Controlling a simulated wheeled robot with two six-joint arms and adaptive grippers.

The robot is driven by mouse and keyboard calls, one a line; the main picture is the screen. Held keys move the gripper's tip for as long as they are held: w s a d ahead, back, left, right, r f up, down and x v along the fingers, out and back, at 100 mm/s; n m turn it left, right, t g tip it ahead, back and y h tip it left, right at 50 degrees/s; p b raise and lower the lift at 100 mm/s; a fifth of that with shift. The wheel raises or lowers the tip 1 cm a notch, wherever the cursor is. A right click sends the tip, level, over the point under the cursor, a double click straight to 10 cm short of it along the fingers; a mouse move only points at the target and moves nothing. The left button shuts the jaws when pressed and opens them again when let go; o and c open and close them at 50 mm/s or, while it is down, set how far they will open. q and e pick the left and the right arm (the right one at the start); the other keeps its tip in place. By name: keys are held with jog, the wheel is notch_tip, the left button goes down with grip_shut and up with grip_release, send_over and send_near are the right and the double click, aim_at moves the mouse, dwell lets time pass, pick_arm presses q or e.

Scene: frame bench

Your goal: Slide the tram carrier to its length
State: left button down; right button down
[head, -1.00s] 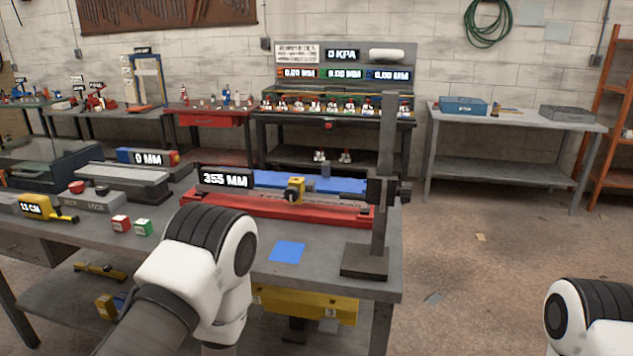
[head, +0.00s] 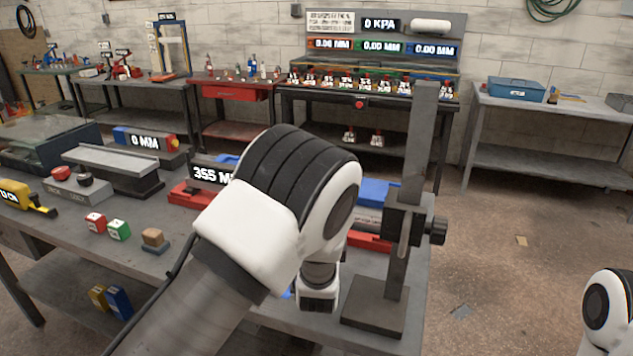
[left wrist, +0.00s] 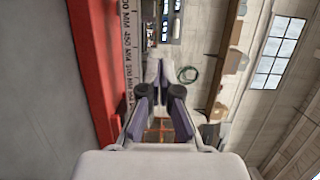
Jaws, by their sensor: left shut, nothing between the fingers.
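The red rail (head: 370,242) lies across the bench, its middle covered by my left arm. A black display (head: 211,173) beside it begins 355 M, the rest hidden. The yellow carrier that sat on the rail earlier is hidden behind my arm and cannot be made out in the wrist view. In the left wrist view the red rail (left wrist: 92,70) and its printed millimetre scale (left wrist: 130,45) run left of my left gripper (left wrist: 160,68). That gripper is shut and empty. In the head view its fingers are hidden. My right gripper is out of view.
A dark upright post (head: 417,140) with a clamp knob stands on a heavy base (head: 375,305) right of my left arm. Red (head: 95,222) and green (head: 119,230) blocks and a wooden-topped block (head: 154,238) sit at the left. A blue bar (head: 378,192) lies behind the rail.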

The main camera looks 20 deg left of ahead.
pick_arm(q)
jog(key=x, duration=0.3)
jog(key=p+x, duration=0.1)
jog(key=x, duration=0.5)
jog(key=shift+w+a+r+p, duration=0.25)
jog(key=shift+r+p, duration=0.1)
jog(key=shift+p, duration=0.05)
jog(key=a, duration=0.2)
jog(key=shift+s+a+p, duration=0.25)
jog(key=shift+p, duration=0.1)
jog(key=shift+a, duration=0.5)
jog(key=shift+w+d, duration=0.1)
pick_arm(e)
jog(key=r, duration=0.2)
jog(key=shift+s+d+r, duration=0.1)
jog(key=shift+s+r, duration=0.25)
